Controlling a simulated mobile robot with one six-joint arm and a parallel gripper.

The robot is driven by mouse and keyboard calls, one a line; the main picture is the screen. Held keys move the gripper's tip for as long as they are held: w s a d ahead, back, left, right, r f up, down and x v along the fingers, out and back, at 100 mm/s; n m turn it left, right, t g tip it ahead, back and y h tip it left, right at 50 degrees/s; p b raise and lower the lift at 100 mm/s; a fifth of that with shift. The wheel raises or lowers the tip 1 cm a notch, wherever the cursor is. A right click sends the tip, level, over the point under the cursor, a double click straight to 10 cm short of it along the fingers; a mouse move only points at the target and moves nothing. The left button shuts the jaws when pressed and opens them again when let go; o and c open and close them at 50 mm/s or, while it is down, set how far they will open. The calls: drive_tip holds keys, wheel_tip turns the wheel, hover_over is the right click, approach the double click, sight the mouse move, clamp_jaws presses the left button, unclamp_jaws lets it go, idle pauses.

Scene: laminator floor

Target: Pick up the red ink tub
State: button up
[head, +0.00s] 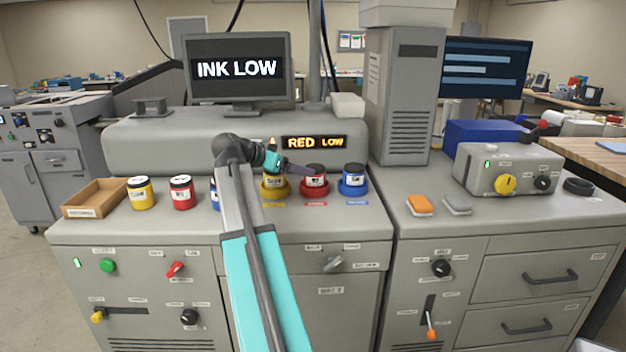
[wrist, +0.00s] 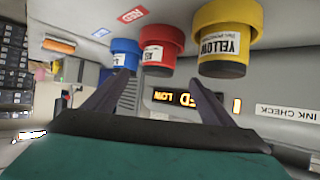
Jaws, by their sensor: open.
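Two red ink tubs show in the head view. One red tub (head: 181,193) stands on the counter at left, between a yellow tub (head: 141,194) and a partly hidden blue tub (head: 214,194). The other red tub (head: 316,177) sits in a red holder (head: 315,190) between yellow and blue ones; in the wrist view this tub (wrist: 157,60) appears upside down beyond my fingers. My gripper (head: 297,168) is open and empty, close to the holder row, with its fingers (wrist: 161,78) apart and pointing toward the red and blue tubs.
A monitor (head: 238,70) reads INK LOW and an amber display (head: 314,142) reads RED LOW. A wooden tray (head: 95,198) lies at the counter's left end. Orange (head: 420,205) and grey (head: 457,205) pads lie at right. My arm hides part of the counter.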

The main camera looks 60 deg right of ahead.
drive_tip(key=p, duration=0.1)
hover_over(305, 189)
drive_tip(key=shift+w+d+f, duration=0.15)
drive_tip(key=shift+f, duration=0.55)
drive_tip(key=shift+w+d+f, duration=0.1)
drive_tip(key=shift+d+f, duration=0.05)
drive_tip(key=shift+f, duration=0.5)
drive_tip(key=shift+d, duration=0.1)
drive_tip(key=shift+s+d+f+p, duration=0.15)
drive_tip(key=shift+d+f+p, duration=0.05)
drive_tip(key=shift+d+p, duration=0.35)
drive_tip(key=shift+p+x, duration=0.75)
drive_tip(key=shift+x, duration=1.15)
drive_tip(key=shift+a+f, duration=0.1)
drive_tip(key=shift+f, duration=0.05)
drive_tip(key=c, duration=1.2)
